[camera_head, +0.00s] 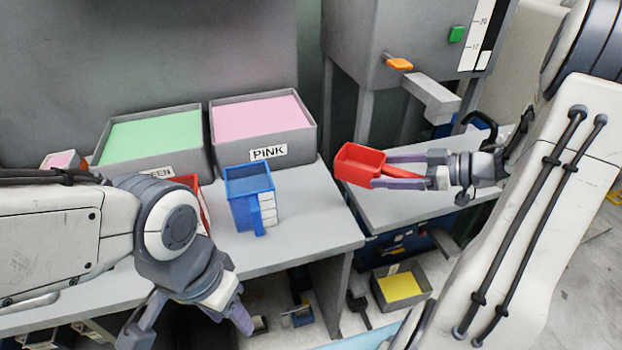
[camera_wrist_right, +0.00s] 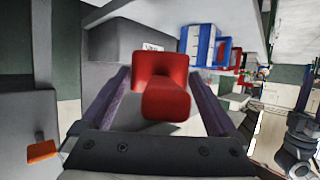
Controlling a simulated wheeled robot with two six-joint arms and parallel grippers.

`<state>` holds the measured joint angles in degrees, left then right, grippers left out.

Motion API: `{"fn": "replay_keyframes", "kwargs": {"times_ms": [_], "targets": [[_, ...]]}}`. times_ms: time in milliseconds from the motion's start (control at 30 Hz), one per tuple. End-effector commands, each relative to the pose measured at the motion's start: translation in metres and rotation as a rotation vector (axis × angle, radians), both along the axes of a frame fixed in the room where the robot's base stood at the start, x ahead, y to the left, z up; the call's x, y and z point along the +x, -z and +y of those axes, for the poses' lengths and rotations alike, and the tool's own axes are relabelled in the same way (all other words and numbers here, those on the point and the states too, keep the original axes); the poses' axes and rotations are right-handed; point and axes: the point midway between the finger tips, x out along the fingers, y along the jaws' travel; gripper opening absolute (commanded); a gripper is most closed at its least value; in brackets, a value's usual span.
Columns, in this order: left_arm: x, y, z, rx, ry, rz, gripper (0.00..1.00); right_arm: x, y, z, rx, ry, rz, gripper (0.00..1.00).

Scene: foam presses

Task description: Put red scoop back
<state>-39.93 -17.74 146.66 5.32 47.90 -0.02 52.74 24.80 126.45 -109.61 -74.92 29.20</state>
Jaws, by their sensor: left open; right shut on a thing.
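The red scoop (camera_head: 360,164) is in my right gripper (camera_head: 405,170), held in the air near the right edge of the table with the bins. In the right wrist view the red scoop (camera_wrist_right: 162,85) sits between the two fingers of my right gripper (camera_wrist_right: 160,100). My left gripper (camera_head: 190,325) is open and empty, low at the front edge of the table.
A blue container (camera_head: 247,190) with white labels stands on the table (camera_head: 310,235). Behind it are a pink bin (camera_head: 262,125) and a green bin (camera_head: 150,140). Another red object (camera_head: 203,205) is partly hidden behind my left arm. A yellow-filled tray (camera_head: 400,288) lies below.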

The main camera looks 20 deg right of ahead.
Motion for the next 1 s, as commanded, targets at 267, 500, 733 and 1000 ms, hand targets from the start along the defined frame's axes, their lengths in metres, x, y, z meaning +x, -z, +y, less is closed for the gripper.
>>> {"fn": "replay_keyframes", "kwargs": {"times_ms": [267, 500, 733, 1000], "targets": [[0.0, 0.004, 0.0, 0.0, 0.0, 0.0, 0.5, 0.028, 0.028, 0.03, 0.005, 0.001, 0.004, 0.32], [0.0, 0.008, 0.0, 0.0, 0.0, 0.0, 0.5, 0.062, 0.059, 0.066, 0.003, 0.004, 0.003, 0.32], [0.0, 0.009, 0.0, 0.0, 0.0, 0.0, 0.5, 0.077, 0.072, 0.081, 0.001, 0.006, 0.001, 0.32], [0.0, 0.012, 0.0, 0.0, 0.0, 0.0, 0.5, 0.078, 0.107, 0.082, 0.001, 0.005, 0.002, 0.32]]}}
